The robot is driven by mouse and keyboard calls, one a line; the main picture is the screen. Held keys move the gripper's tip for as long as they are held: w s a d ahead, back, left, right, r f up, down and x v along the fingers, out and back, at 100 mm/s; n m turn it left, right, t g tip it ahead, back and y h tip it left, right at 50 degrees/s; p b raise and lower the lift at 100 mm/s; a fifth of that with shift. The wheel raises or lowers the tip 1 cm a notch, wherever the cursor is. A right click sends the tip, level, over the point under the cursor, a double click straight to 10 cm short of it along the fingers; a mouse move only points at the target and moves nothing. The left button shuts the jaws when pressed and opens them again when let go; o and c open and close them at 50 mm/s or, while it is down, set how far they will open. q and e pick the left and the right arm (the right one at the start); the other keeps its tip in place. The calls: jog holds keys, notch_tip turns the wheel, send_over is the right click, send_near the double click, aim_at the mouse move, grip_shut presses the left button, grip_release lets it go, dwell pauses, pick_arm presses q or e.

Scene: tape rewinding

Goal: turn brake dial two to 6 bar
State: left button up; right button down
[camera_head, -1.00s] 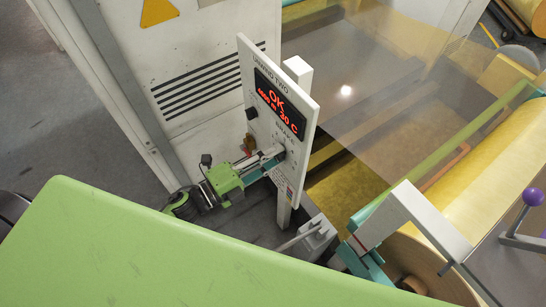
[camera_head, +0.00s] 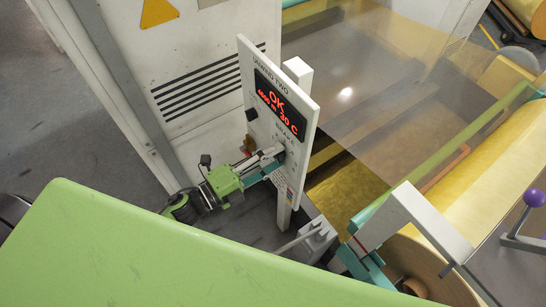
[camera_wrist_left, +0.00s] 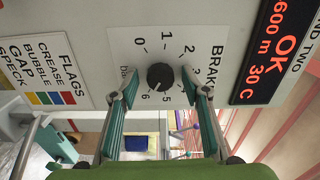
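My right gripper is not in view.
The red display (camera_head: 278,103) reads OK, 4600 m, 30 C. A FLAGS label (camera_wrist_left: 40,70) with colored squares is beside the dial on the panel. A white cabinet (camera_head: 190,60) stands behind. A yellow roll (camera_head: 500,195) and clear film lie to the right.

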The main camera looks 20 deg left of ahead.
pick_arm(q)
jog(key=v, duration=1.2)
jog(key=s+a+f+n+g+y, duration=0.1)
jog(key=a+f+n+y, duration=0.3)
jog(key=f, duration=0.6)
jog(key=s+a+f+n+g+y, duration=0.1)
jog(key=a+f+n+y, duration=0.1)
jog(key=f+n, duration=0.6)
jog(key=s+a+f+n+g+y, duration=0.2)
jog(key=a+f+y, duration=0.1)
jog(key=f, duration=0.9)
jog(key=s+d+f+n+g+y, duration=0.1)
jog(key=s+d+f+n+g, duration=0.2)
jog(key=s+f, duration=0.6)
jog(key=s+d+f+n+g+y, duration=0.1)
jog(key=s+d+f+n+g, duration=0.2)
jog(key=s+f, duration=0.6)
jog(key=s+n+g, duration=0.2)
jog(key=s+g, duration=0.1)
jog(key=s, duration=0.2)
jog(key=shift+s+f+n, duration=0.15)
jog(key=shift+f+n, duration=0.15)
jog(key=shift+f, duration=0.05)
